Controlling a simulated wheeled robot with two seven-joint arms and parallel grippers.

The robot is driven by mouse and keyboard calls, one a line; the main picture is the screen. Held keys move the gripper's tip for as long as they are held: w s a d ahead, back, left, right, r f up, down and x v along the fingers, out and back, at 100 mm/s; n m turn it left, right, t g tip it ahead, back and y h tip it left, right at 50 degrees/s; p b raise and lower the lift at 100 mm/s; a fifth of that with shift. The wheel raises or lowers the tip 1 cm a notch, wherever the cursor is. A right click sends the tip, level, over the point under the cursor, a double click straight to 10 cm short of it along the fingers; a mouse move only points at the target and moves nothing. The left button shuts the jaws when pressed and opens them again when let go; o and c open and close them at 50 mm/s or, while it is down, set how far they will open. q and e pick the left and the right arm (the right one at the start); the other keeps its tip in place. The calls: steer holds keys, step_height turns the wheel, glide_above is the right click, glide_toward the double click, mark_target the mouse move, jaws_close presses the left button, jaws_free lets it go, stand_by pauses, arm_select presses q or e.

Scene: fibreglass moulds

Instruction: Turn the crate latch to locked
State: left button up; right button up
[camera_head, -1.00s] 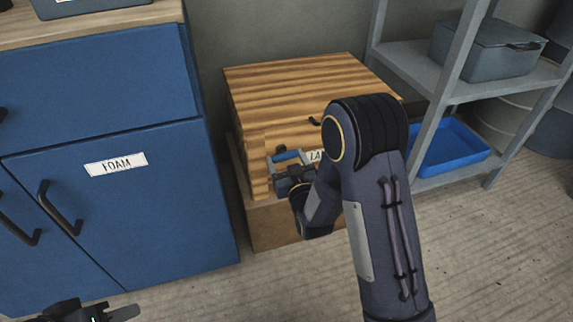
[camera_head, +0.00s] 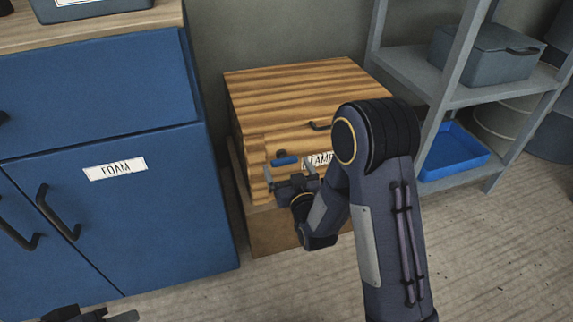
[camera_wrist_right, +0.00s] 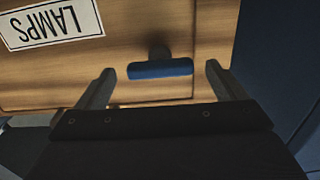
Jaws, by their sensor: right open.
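The wooden crate (camera_head: 300,90) stands against the wall, with a LAMPS label (camera_head: 318,159) on its front, partly hidden by my right arm. The blue latch bar (camera_head: 286,160) is on the crate's front at the left and lies roughly level. In the right wrist view the latch bar (camera_wrist_right: 160,69) sits on a dark round pivot, beside the upside-down label (camera_wrist_right: 50,24). My right gripper (camera_head: 291,170) is open in front of the latch, one finger past each end of the bar, with gaps. My left gripper (camera_head: 95,316) is cut off at the bottom edge.
A blue cabinet (camera_head: 120,210) with a FOAM label stands close to the crate's left. A grey shelf (camera_head: 450,95) on the right holds a grey box (camera_head: 485,55) and a blue tray (camera_head: 455,155). The floor in front is clear.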

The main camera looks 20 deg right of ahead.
steer(key=s, duration=0.6)
steer(key=shift+p, duration=0.4)
steer(key=shift+s+d, duration=0.1)
steer(key=s+d+r+m+g+y+p, duration=0.1)
steer(key=s+d+r+m+g+p, duration=0.15)
steer(key=s+d+r+g, duration=0.3)
steer(key=s+a+r+g+y, duration=0.1)
steer(key=s+r+g, duration=0.2)
steer(key=s, duration=0.7)
steer(key=s+a+r+g+y, duration=0.1)
steer(key=s+r+g, duration=0.25)
steer(key=s, duration=0.75)
step_height(320, 180, up, 37)
steer(key=p, duration=3.8)
steer(key=shift+w+r+n+p, duration=0.15)
steer(key=shift+r+n+p, duration=0.05)
steer(key=shift+n+p, duration=0.2)
steer(key=shift+a, duration=0.1)
